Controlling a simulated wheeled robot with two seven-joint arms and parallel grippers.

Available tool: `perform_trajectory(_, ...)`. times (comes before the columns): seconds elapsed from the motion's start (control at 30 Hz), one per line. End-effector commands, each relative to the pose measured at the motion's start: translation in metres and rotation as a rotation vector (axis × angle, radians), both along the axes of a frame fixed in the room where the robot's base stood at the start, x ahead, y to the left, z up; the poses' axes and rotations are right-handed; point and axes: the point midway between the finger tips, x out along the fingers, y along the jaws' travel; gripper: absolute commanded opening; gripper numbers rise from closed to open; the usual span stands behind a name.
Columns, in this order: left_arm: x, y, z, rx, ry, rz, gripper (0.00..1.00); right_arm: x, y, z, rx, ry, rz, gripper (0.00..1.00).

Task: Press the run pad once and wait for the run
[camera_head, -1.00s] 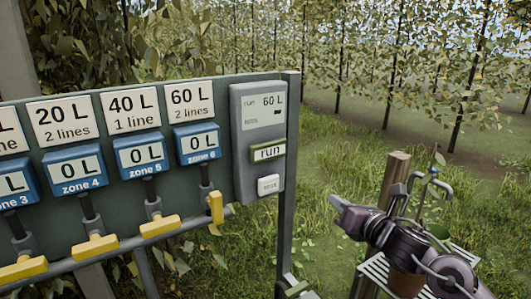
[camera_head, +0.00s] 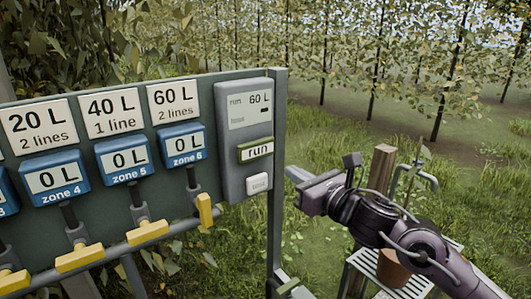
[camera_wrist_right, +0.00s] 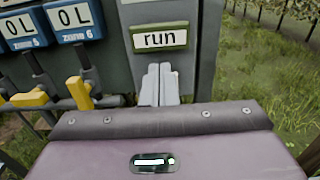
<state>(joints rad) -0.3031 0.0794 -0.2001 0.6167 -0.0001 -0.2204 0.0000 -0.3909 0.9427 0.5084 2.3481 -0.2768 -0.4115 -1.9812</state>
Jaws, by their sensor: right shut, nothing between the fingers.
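The run pad (camera_head: 256,151) is a green-framed pad with a white "run" label on the grey control box (camera_head: 232,180). It also shows in the right wrist view (camera_wrist_right: 160,38), just above the fingertips. The box display (camera_head: 249,110) reads "run 60 L"; its smaller line is unreadable. My right gripper (camera_head: 292,173) is shut and empty, just right of the box and slightly lower than the pad in the head view. In the wrist view its closed fingers (camera_wrist_right: 160,72) point at the box below the pad; I cannot tell contact. My left gripper is not in view.
Zone counters (camera_head: 129,159) read 0 L. The zone 6 yellow handle (camera_head: 205,209) stands nearly upright; other yellow handles (camera_head: 147,232) lie crosswise. A wooden post (camera_head: 380,168) and potted plant (camera_head: 392,268) stand behind my right arm.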

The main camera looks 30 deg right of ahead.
Motion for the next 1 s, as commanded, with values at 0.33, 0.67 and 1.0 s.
perform_trajectory(0.33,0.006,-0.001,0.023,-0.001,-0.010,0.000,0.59,0.046,0.006,0.005,0.003,-0.004,0.000,0.00)
perform_trajectory(0.67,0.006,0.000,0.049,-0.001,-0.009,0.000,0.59,0.089,0.012,0.006,0.006,-0.003,-0.001,0.00)
perform_trajectory(1.0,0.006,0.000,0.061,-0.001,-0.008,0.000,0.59,0.113,0.016,0.001,0.001,0.000,0.000,0.00)
